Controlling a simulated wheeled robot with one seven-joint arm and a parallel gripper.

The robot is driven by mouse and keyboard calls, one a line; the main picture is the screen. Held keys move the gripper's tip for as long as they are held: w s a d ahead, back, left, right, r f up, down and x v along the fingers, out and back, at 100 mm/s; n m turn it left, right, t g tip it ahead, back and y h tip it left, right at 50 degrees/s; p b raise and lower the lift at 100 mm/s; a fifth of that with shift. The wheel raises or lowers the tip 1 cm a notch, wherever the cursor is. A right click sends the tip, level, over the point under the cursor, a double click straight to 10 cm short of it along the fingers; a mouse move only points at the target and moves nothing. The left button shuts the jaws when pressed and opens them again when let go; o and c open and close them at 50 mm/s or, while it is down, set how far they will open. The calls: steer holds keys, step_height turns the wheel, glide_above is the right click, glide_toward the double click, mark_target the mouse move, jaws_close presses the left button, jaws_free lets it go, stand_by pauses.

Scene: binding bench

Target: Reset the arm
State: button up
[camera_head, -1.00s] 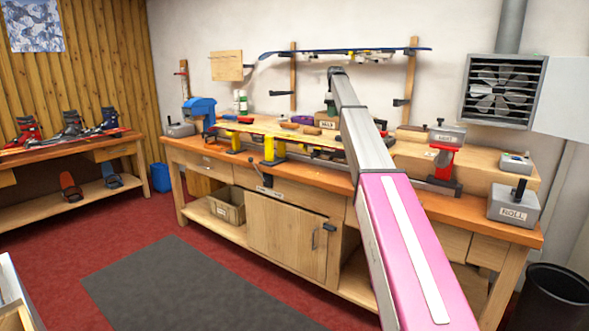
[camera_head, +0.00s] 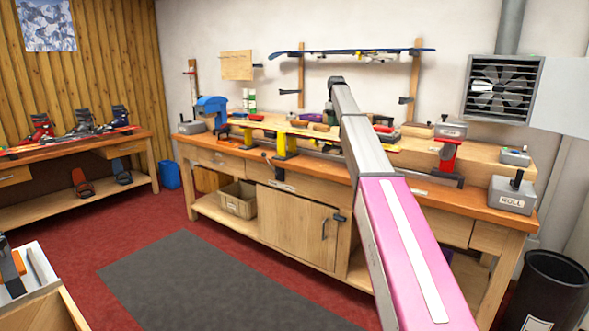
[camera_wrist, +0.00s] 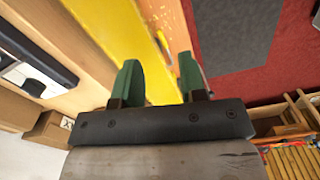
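My gripper (camera_wrist: 160,82) shows in the wrist view with its two green fingers apart and nothing held between them. A yellow surface lies beyond the fingers; I cannot tell whether it is a vise or a board. In the head view my arm reaches out over the workbench (camera_head: 285,180), and its far end is raised in front of the back wall. The gripper itself cannot be made out in the head view.
The bench holds a blue machine (camera_head: 212,108), a yellow vise (camera_head: 286,140), a red stand (camera_head: 447,154) and a grey ROLL box (camera_head: 512,194). A black bin (camera_head: 548,290) stands right. A grey mat (camera_head: 205,280) lies on clear floor. A tool tray (camera_head: 30,285) is at lower left.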

steer(key=s+f+m, duration=0.2)
steer(key=s+f, duration=1.1)
steer(key=f, duration=0.3)
steer(key=s+f+m, duration=0.2)
steer(key=s+f, duration=1.1)
steer(key=f, duration=0.3)
steer(key=s+f+m, duration=0.1)
steer(key=s+f, duration=0.4)
steer(key=s, duration=0.4)
steer(key=s+f+m, duration=0.2)
steer(key=s+f, duration=0.3)
steer(key=s, duration=0.5)
steer(key=s+f+m, duration=0.1)
steer(key=s+f, duration=0.5)
steer(key=s, duration=0.4)
steer(key=shift+s+m, duration=0.2)
steer(key=shift+m, duration=0.1)
